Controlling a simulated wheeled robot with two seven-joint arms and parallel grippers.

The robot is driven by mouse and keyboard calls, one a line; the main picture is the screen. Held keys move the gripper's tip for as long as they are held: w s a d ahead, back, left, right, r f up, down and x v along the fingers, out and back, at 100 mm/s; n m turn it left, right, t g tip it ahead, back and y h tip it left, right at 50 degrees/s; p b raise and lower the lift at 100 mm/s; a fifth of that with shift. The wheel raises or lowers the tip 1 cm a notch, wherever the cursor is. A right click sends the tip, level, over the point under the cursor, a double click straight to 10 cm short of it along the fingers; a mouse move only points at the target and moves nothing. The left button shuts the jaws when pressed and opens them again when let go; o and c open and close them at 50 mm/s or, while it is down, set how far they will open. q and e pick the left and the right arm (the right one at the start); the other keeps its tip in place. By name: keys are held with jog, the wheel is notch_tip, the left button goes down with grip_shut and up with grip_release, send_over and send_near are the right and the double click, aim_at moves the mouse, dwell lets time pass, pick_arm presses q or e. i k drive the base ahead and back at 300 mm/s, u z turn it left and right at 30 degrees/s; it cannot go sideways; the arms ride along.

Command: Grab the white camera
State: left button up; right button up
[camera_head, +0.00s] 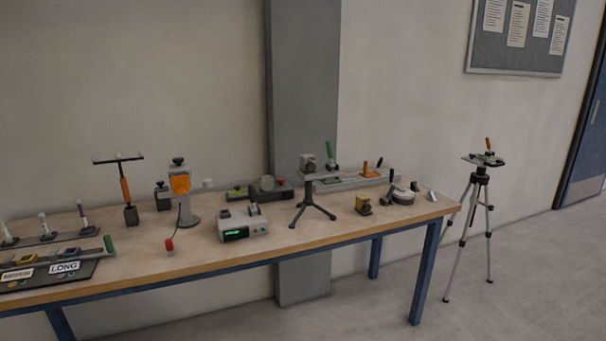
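I cannot make out for certain a white camera on the workbench. A small grey camera-like block (308,163) sits on top of a dark mini tripod (310,204) at the middle right of the bench. A round white-and-grey piece with a black lever (402,196) lies near the right end. Neither of my grippers shows in the head view.
The wooden bench (330,232) with blue legs carries several instruments. A grey-white box with a green display (242,227) stands near its front edge. A floor tripod (480,210) stands right of the bench. A grey pillar (303,90) is behind. Floor in front is clear.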

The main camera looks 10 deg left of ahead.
aim_at(308, 165)
jog(key=u, duration=0.7)
jog(key=i, duration=1.1)
jog(key=u, duration=0.45)
